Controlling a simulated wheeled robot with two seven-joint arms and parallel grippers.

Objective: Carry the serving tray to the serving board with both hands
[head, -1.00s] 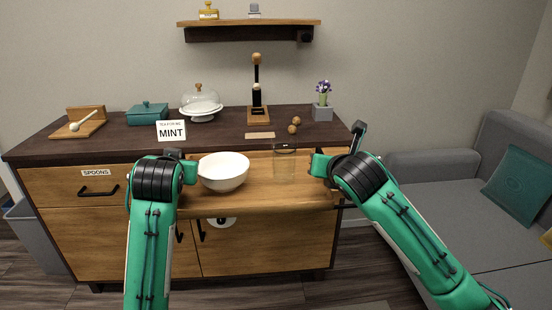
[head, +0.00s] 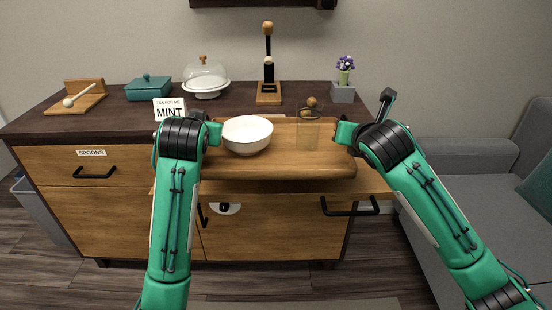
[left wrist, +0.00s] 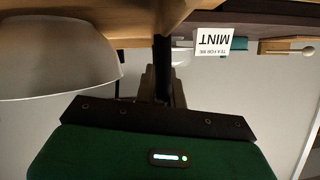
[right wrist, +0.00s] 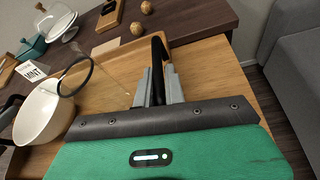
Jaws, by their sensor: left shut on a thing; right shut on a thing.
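The wooden serving tray (head: 280,170) spans between my two grippers and looks level. A white bowl (head: 247,135) stands upright on its left part and a clear glass (head: 308,134) on its right part. My left gripper (head: 212,132) is shut on the tray's left end. A pale wooden board (head: 374,184), likely the serving board, juts out below the tray. Whether they touch is unclear.
The dark countertop (head: 125,122) holds a MINT card (head: 170,108), a teal box (head: 148,88), a domed stand (head: 206,82), a wooden stand (head: 268,92) and a flower pot (head: 343,92). A grey sofa (head: 460,150) stands at the right.

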